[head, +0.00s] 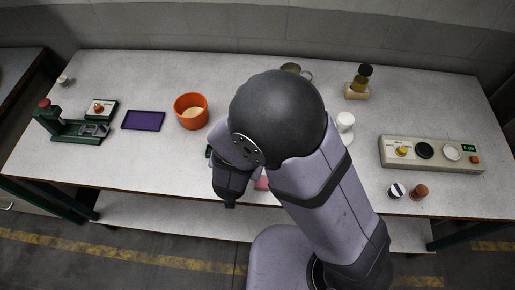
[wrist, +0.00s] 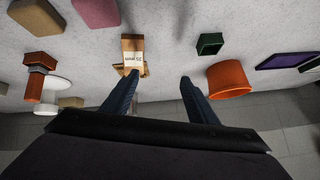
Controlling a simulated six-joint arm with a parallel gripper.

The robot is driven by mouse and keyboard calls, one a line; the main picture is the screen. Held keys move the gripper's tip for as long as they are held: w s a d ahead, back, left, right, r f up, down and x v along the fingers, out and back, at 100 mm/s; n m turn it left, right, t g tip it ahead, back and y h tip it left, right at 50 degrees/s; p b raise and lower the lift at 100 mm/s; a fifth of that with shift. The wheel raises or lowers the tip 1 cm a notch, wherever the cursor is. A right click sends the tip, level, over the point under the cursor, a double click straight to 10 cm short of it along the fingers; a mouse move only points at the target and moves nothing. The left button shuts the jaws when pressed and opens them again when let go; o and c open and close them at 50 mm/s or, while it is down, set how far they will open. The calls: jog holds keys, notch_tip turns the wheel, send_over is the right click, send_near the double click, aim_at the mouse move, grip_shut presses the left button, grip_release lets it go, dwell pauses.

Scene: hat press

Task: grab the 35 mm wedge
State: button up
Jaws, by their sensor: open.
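My gripper (wrist: 157,82) is open, with its two dark fingers apart and nothing between them. In the head view my gripper (head: 230,205) hangs low near the table's front edge, partly hidden by my arm. In the wrist view a wooden block (wrist: 132,43) with a white label stands just beyond the left fingertip. My arm hides most of these blocks in the head view.
An orange bowl (head: 190,113), a purple tray (head: 143,120) and a green press (head: 73,124) stand on the left. A control box (head: 431,154) sits on the right. A small dark green open box (wrist: 210,44) is near the bowl in the wrist view.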

jog(key=s+d+r+t+h+p, duration=0.2)
jog(key=s+d+r+t+h, duration=0.1)
jog(key=r+t, duration=0.1)
notch_tip(320, 180, down, 8)
jog(key=shift+w+d+f, duration=0.1)
jog(key=shift+w, duration=0.05)
jog(key=shift+p+x, duration=1.7)
jog(key=shift+x, duration=1.4)
jog(key=shift+w+d+f, duration=0.15)
jog(key=shift+w+f, duration=0.05)
jog(key=shift+w, duration=0.3)
jog(key=shift+c, duration=0.3)
jog(key=c, duration=1.1)
